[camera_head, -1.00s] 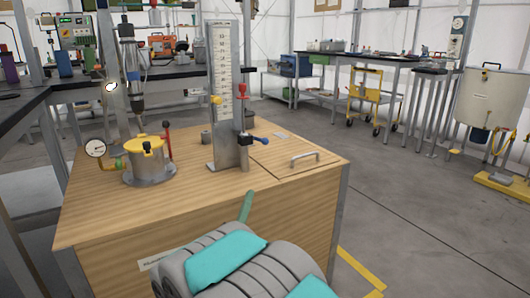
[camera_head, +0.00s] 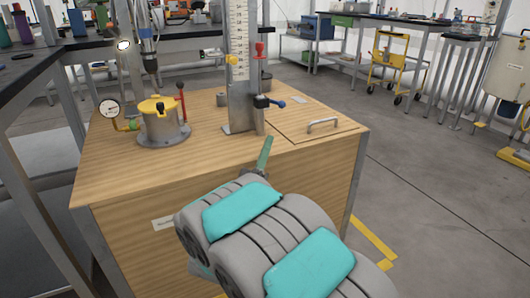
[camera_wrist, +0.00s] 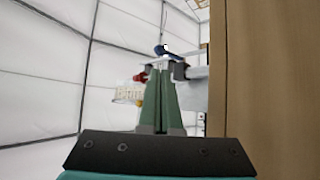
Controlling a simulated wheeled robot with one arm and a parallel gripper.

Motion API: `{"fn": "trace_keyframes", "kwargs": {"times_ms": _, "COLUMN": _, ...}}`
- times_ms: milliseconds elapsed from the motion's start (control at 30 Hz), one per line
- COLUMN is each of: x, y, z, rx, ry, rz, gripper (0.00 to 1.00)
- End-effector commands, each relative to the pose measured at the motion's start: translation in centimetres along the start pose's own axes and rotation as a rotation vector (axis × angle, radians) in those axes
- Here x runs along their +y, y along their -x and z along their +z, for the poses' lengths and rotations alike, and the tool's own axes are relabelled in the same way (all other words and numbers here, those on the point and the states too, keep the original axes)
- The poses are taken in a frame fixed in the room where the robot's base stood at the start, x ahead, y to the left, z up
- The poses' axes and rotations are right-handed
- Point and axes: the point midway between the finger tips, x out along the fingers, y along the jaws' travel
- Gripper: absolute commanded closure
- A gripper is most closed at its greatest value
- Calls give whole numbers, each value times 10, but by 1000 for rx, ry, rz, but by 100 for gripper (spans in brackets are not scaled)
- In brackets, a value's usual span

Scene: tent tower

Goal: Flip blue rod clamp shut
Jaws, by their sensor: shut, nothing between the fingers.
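The blue rod clamp (camera_head: 270,102) is a dark block with a blue lever sticking out to the right, low on the grey upright post at the bench's middle. Its blue end (camera_wrist: 162,49) also shows in the wrist view, just beyond the fingertips. My gripper (camera_head: 268,139) has green fingers, which are shut and empty. It is in front of the bench's front edge, below the clamp in the head view and apart from it. In the wrist view the gripper (camera_wrist: 161,70) points towards the clamp. The exact gap to the lever cannot be told.
A red clamp (camera_head: 260,49) sits higher on the post, beside a white scale (camera_head: 238,40) with a yellow knob (camera_head: 231,60). A yellow-lidded pot (camera_head: 158,108) with a gauge (camera_head: 110,109) stands left. A metal handle (camera_head: 323,124) lies right on the wooden bench (camera_head: 210,190).

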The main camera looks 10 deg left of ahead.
Motion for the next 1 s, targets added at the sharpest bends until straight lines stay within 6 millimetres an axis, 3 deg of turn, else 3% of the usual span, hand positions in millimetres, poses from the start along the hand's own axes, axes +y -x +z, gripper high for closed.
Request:
{"fn": "trace_keyframes", "kwargs": {"times_ms": 300, "x": 1, "y": -59, "z": 1, "rx": -2, "ry": 0, "rz": 3, "gripper": 100}}
{"fn": "trace_keyframes", "kwargs": {"times_ms": 500, "x": 0, "y": -85, "z": 1, "rx": 0, "ry": 2, "rz": 2, "gripper": 100}}
{"fn": "trace_keyframes", "kwargs": {"times_ms": 700, "x": 0, "y": -96, "z": 0, "rx": 0, "ry": 0, "rz": -1, "gripper": 100}}
{"fn": "trace_keyframes", "kwargs": {"times_ms": 1000, "x": 0, "y": -96, "z": 0, "rx": 0, "ry": 0, "rz": -2, "gripper": 100}}
